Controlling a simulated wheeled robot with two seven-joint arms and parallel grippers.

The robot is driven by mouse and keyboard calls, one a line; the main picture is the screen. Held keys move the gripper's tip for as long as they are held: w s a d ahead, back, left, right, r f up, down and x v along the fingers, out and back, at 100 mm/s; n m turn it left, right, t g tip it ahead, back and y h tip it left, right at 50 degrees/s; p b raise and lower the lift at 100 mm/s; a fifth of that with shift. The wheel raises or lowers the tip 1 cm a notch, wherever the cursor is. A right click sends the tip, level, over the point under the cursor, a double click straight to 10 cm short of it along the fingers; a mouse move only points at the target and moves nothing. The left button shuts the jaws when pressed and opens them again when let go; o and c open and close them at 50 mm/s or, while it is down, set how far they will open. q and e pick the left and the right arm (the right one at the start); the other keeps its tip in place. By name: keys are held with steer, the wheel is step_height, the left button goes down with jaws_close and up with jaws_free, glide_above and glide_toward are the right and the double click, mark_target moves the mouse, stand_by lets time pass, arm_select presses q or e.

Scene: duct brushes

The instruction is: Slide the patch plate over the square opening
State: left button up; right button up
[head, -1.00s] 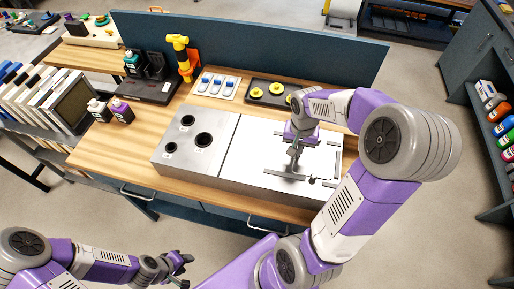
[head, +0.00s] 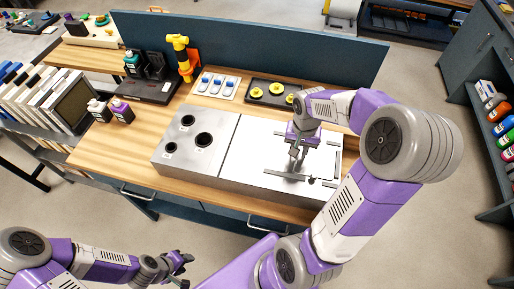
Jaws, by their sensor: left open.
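A long metal duct box (head: 235,170) lies on the wooden workbench, with a pale flat top on its right half. A thin grey strip (head: 284,175) and a small dark knob (head: 311,181) show near the front of that half, and short dark bars lie around it. I cannot clearly make out the patch plate or the square opening; my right arm covers part of this area. My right gripper (head: 296,156) points down over this half, fingers at or just above the surface; its grip is unclear. My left gripper (head: 187,264) is open and empty, in front of the bench.
Three round holes (head: 204,139) sit in the duct's left half. Behind are a tray with yellow knobs (head: 271,93), a white-and-blue switch panel (head: 216,84) and a yellow tool (head: 180,55). Two small bottles (head: 122,111) stand at the left. A blue partition (head: 250,45) closes the back.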

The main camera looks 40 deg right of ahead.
steer(key=shift+r, duration=0.15)
steer(key=shift+r+p, duration=3.5)
steer(key=shift+r, duration=0.4)
